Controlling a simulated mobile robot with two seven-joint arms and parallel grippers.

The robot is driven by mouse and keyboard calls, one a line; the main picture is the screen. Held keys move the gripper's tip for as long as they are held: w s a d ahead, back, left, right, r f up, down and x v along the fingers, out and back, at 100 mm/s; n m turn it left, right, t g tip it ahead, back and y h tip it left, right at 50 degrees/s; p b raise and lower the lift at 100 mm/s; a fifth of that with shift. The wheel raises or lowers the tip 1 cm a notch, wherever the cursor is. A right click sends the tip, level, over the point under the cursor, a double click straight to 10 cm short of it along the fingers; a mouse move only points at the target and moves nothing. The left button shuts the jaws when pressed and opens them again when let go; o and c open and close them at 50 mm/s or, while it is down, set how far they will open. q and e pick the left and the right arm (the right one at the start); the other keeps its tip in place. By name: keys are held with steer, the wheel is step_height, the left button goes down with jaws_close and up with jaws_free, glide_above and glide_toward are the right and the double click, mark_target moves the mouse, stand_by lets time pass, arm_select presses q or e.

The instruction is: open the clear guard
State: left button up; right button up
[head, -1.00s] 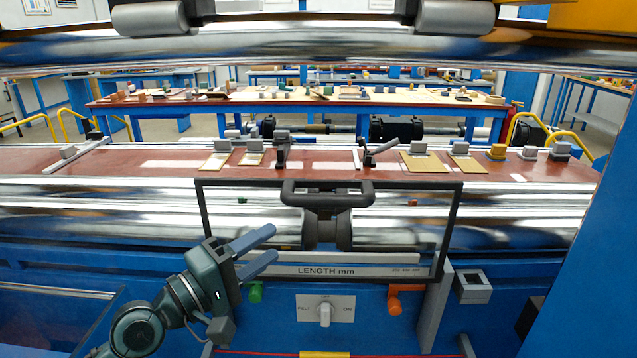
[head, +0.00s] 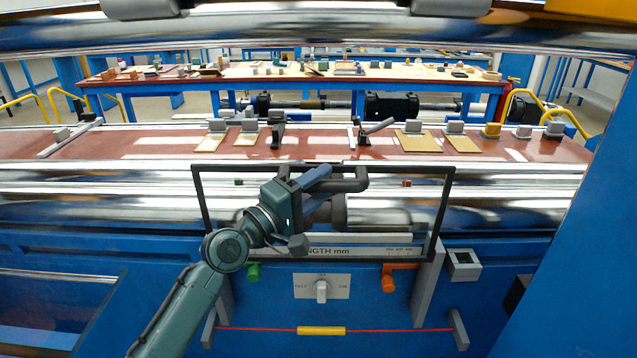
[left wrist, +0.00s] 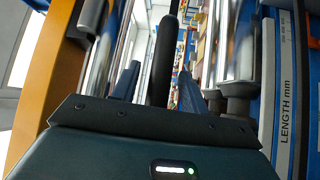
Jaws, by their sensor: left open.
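The clear guard (head: 447,212) is a see-through panel in a thin dark frame, standing upright in front of the shiny rollers. Its dark bar handle (head: 352,185) is at the top middle, partly hidden by my left gripper (head: 318,186). My left gripper is open at the handle, with its blue fingers pointing up and right. In the left wrist view the handle (left wrist: 161,62) runs between the two spread fingers; I cannot tell whether either touches it. My right gripper is not in view.
Below the guard are a green knob (head: 253,272), a switch plate (head: 322,287), an orange knob (head: 388,280) and a red line with a yellow piece (head: 321,331). A grey square socket (head: 463,264) sits at right. A large roller (head: 300,45) crosses above.

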arm_select(q)
steer(key=shift+c, duration=0.3)
jaws_close()
stand_by(0.3)
